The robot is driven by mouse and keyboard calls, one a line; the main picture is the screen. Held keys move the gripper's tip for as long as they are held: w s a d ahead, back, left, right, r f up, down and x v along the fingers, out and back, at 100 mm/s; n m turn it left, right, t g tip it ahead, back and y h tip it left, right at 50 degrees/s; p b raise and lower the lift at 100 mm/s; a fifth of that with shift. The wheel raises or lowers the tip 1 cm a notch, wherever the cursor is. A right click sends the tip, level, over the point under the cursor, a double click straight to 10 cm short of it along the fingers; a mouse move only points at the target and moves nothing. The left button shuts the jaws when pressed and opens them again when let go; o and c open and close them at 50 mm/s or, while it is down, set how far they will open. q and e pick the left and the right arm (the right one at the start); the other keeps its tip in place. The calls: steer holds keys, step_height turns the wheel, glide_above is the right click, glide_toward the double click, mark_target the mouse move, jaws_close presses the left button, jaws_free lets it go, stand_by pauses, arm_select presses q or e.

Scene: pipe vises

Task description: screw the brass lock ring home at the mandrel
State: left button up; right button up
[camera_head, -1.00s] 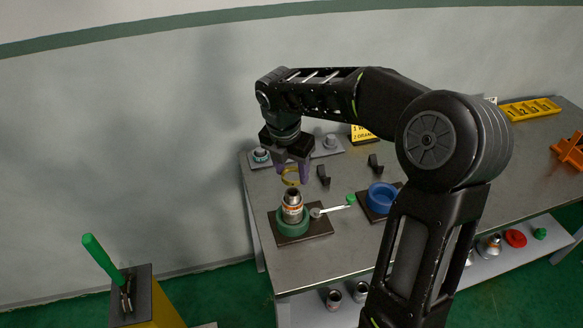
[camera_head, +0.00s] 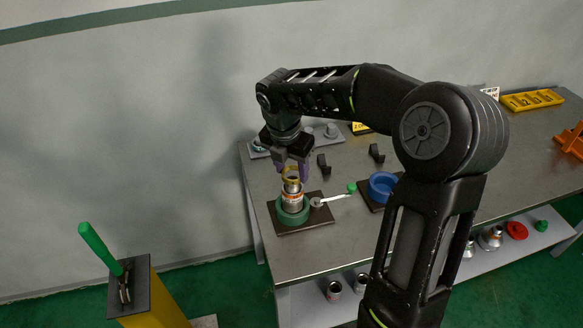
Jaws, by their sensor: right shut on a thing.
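The brass lock ring (camera_head: 290,174) is a thin yellow ring at the top of a silver fitting with an orange band (camera_head: 292,195). That fitting stands upright in a green round vise (camera_head: 292,216) on a dark base plate. My right gripper (camera_head: 293,170) points down with purple fingers and is shut on the brass ring. The ring is at the fitting's top end; whether its thread has engaged I cannot tell. No mandrel can be told apart from the fitting here. My left gripper is not in view.
A white lever with a green knob (camera_head: 351,188) sticks out right of the green vise. A blue vise (camera_head: 382,187) stands further right. Two dark brackets (camera_head: 376,152) stand behind. A post with a green handle (camera_head: 100,249) is at left.

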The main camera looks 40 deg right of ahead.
mark_target(291, 178)
steer(key=shift+f+b, duration=0.5)
steer(key=shift+f, duration=0.6)
stand_by(0.6)
stand_by(0.6)
steer(key=shift+f, duration=0.45)
stand_by(0.4)
steer(key=o, duration=1.4)
step_height(291, 178, up, 8)
steer(key=a, duration=0.1)
steer(key=shift+s+a+f+b, duration=0.2)
steer(key=shift+s+b, duration=0.1)
steer(key=shift+s, duration=0.05)
